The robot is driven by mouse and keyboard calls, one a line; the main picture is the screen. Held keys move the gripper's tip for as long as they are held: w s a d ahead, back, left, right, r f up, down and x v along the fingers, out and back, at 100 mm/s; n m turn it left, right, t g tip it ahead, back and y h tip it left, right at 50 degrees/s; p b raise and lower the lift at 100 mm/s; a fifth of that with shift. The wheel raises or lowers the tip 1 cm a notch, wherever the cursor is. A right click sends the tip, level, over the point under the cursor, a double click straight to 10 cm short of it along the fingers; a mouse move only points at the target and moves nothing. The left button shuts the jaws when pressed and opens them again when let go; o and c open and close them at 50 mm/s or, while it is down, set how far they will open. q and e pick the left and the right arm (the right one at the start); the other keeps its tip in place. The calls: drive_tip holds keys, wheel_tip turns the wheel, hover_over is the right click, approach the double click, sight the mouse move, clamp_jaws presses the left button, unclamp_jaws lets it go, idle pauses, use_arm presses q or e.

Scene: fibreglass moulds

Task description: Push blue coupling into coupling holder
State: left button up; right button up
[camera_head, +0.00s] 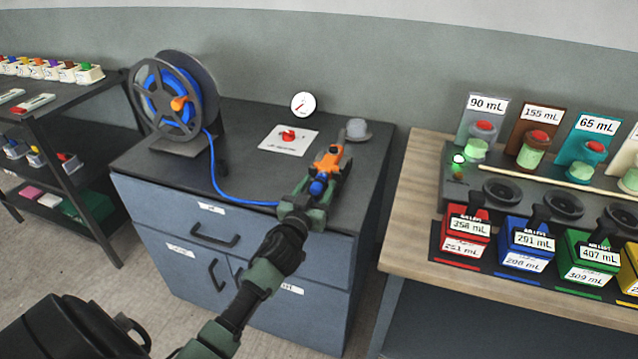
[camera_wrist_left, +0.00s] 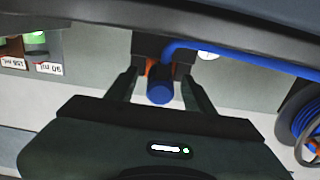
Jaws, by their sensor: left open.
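The blue coupling (camera_head: 318,186) is at the near end of an orange and dark holder (camera_head: 331,160) on the cabinet top, with a blue hose (camera_head: 228,193) running to it from the left. My left gripper (camera_head: 316,193) is at the coupling, its fingers open on either side of it. In the left wrist view the coupling (camera_wrist_left: 160,88) shows as a blue cylinder between the open fingers (camera_wrist_left: 160,90), with orange behind it. I cannot tell whether a finger touches it or how deep it sits. My right gripper is not in view.
A hose reel (camera_head: 172,95) stands at the cabinet's back left. A red knob on a white plate (camera_head: 288,139), a gauge (camera_head: 303,105) and a grey knob (camera_head: 356,128) are behind. A wooden bench (camera_head: 412,237) with coloured containers stands right; a dark shelf (camera_head: 75,110) stands left.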

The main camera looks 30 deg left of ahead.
sight(314, 192)
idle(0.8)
use_arm(q)
clamp_jaws()
drive_tip(key=shift+s+d+f, duration=0.1)
drive_tip(key=shift+s+d, duration=0.05)
drive_tip(key=shift+s, duration=0.15)
drive_tip(key=shift+p+v, duration=0.8)
drive_tip(key=shift+v, duration=1.9)
